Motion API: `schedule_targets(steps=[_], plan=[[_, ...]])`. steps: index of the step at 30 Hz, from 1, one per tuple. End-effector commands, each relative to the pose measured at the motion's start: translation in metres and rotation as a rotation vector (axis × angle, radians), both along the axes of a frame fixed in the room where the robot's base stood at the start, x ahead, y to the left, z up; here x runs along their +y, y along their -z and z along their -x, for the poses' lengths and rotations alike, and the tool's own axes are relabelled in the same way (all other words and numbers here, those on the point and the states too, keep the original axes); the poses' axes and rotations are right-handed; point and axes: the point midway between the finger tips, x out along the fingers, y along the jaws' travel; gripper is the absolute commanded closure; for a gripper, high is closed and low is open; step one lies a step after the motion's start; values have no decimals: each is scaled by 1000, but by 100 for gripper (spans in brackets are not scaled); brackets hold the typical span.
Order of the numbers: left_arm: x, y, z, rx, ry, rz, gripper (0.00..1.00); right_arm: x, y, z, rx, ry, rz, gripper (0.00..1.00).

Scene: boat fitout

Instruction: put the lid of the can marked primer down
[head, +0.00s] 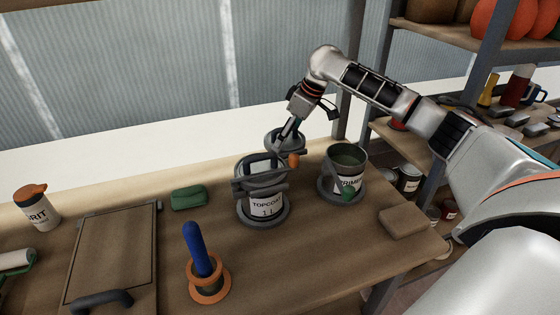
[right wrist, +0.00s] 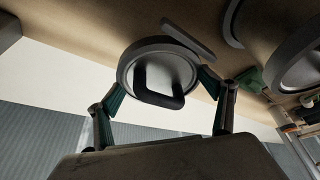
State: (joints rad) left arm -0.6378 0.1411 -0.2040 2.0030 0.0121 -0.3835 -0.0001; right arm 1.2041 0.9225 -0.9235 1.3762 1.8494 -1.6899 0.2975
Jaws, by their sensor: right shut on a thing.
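The can marked primer (head: 350,183) stands open on the bench, in a dark ring-shaped holder, with greenish contents showing. Its lid (head: 278,141) is a grey disc with a loop handle. My right gripper (head: 290,130) is shut on this lid and holds it above the bench, left of the primer can and behind the can marked topcoat (head: 265,207). In the right wrist view the lid (right wrist: 133,72) sits between the two green-lined fingers, its handle facing the camera. Whether the lid touches anything beneath cannot be told. My left gripper is not in view.
The topcoat can has a grey handled top. A green block (head: 189,198), a blue-handled tool in an orange-rimmed holder (head: 208,290), a tan block (head: 403,221) and a grit container (head: 38,206) stand around. A flat framed board (head: 112,250) lies left. Bare bench shows between them.

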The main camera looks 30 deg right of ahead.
Motion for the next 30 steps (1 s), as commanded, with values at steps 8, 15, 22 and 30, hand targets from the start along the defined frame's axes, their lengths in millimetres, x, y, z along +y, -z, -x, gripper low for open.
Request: schedule_targets(steps=[8, 15, 22, 30], plan=[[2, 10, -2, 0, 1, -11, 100, 0, 38, 0, 4, -1, 0, 40], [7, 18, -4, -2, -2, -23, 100, 0, 76, 1, 7, 0, -1, 40], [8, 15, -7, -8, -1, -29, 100, 1, 79, 0, 0, 0, -1, 40], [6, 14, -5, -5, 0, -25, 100, 1, 81, 0, 0, 0, -1, 11]])
